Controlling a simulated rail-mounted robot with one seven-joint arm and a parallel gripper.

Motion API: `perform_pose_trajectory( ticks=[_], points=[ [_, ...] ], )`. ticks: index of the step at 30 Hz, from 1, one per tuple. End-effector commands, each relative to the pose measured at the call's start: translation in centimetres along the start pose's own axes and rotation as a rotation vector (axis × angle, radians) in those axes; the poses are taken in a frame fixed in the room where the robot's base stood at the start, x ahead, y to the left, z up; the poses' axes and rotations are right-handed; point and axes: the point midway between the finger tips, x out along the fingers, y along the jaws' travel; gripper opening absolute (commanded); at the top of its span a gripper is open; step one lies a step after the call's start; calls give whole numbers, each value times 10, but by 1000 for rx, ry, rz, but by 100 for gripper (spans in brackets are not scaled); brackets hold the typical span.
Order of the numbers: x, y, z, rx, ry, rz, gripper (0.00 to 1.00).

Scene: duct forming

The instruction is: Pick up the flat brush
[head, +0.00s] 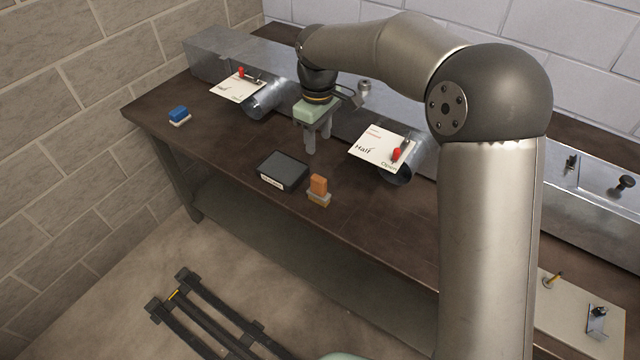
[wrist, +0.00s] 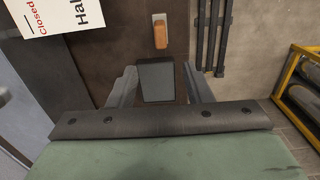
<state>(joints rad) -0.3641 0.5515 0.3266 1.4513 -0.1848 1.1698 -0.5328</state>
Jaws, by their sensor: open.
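A small orange block-like piece (head: 319,186) with a pale grey band stands near the table's front edge. It also shows in the wrist view (wrist: 160,34), beyond the fingertips. A small blue piece (head: 178,114) with a pale base sits at the table's far left. I cannot tell for certain which of them is the flat brush. My gripper (head: 318,146) points down over the table, behind the orange piece and apart from it. It is open and empty in the wrist view (wrist: 160,78).
A dark, flat-topped box (head: 283,168) lies left of the orange piece and appears between my fingers in the wrist view. Metal ducts with white cards (head: 381,148) (head: 237,87) stand behind. The table's left front (head: 215,140) is clear.

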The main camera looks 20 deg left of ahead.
Motion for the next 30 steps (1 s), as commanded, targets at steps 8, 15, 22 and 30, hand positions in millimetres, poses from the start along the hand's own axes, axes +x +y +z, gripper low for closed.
perform_pose_trajectory(
  ticks=[8, 15, 22, 30],
  points=[
    [49, -1, -1, -4, -2, -5, 45],
    [98, -1, -1, -3, -2, -4, 45],
    [120, 0, -1, -3, 1, -1, 45],
    [152, -2, 1, -1, -2, -3, 45]
  ],
)
